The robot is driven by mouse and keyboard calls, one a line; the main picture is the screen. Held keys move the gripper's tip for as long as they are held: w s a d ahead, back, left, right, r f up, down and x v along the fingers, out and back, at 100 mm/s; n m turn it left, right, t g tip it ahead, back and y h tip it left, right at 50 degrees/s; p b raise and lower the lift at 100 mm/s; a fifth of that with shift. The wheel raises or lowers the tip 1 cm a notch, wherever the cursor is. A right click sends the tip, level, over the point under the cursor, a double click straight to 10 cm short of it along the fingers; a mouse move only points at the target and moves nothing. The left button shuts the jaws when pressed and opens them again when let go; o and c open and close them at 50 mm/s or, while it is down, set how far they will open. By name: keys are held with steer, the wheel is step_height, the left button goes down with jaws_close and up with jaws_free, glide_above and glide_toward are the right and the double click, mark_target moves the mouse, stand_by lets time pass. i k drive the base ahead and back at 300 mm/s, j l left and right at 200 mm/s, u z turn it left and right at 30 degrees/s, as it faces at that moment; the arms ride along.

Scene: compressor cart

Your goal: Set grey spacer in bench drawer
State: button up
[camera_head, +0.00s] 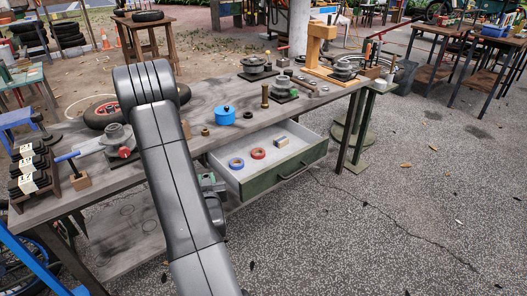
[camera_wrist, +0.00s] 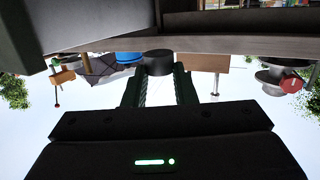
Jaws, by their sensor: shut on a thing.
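In the wrist view my gripper (camera_wrist: 158,78) is shut on a short, dark grey round piece, the grey spacer (camera_wrist: 157,62), at the fingertips. In the head view my own arm hides the fingertips and the spacer. The bench drawer (camera_head: 285,180) is pulled open under the right half of the bench, green in front and pale inside. A blue ring (camera_head: 236,164), a red ring (camera_head: 258,154) and a small block (camera_head: 281,142) lie in it. Bare floor shows at the front of the drawer. My arm reaches over the bench left of the drawer.
On the bench top (camera_head: 232,138) stand a blue pot (camera_head: 225,116), a brass-coloured post (camera_head: 265,96) and several dark round parts. A wooden press-like stand (camera_head: 319,45) is at the far end. A rack of black parts (camera_head: 30,170) is at left.

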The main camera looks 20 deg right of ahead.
mark_target(240, 177)
steer(key=i+j+z, duration=0.15)
steer(key=j+z, duration=0.65)
steer(key=j, duration=0.15)
steer(key=j+z, duration=0.4)
steer(key=j, duration=0.15)
steer(key=j+z, duration=0.4)
steer(key=k+j, duration=0.05)
steer(key=j, duration=0.05)
